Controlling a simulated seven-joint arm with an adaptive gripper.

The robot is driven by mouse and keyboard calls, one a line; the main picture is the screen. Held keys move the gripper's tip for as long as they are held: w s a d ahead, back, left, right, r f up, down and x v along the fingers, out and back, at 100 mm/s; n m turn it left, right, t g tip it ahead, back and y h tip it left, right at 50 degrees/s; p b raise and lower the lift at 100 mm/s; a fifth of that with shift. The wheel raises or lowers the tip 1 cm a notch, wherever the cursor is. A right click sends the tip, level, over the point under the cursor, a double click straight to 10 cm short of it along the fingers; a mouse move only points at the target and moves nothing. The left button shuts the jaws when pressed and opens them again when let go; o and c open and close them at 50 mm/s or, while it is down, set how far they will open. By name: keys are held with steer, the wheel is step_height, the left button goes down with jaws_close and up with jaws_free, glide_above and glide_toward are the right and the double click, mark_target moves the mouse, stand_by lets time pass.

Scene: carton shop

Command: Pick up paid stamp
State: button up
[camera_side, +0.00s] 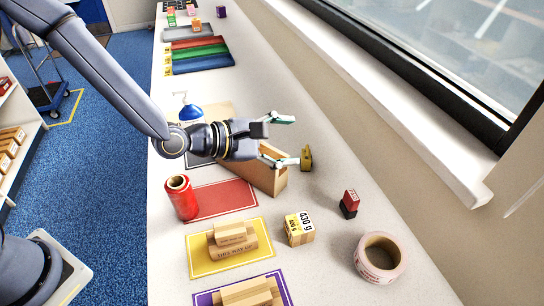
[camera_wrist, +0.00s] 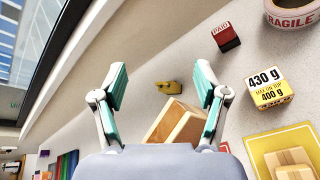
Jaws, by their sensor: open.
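The paid stamp (camera_side: 349,204) is a small red block with a black lower part, standing on the counter to the right of the weight box in the side view. In the wrist view the stamp (camera_wrist: 226,37) shows its PAID label, up and to the right of my fingers. My gripper (camera_side: 288,140) is open and empty, above the counter and pointing right in the side view, apart from the stamp. In the wrist view the open fingers (camera_wrist: 162,88) frame a small yellow object (camera_wrist: 169,87) and part of a brown carton (camera_wrist: 175,124).
A 430 g box (camera_side: 299,229) and a FRAGILE tape roll (camera_side: 380,258) stand near the stamp. The window wall (camera_side: 400,150) borders the counter's right side.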

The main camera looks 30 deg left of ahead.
steer(key=s+d+f+n+h, duration=0.1)
steer(key=d+f+n, duration=0.2)
steer(key=f+n, duration=0.15)
steer(key=n+g, duration=0.2)
glide_toward(350, 196)
steer(key=shift+h, duration=0.3)
steer(key=x, duration=0.6)
steer(key=shift+w+d+f, duration=0.1)
steer(key=shift+w+f, duration=0.05)
steer(key=shift+f, duration=0.35)
steer(key=shift+x, duration=2.95)
steer(key=shift+w+r, duration=0.15)
steer(key=shift+c, duration=0.4)
steer(key=c, duration=1.2)
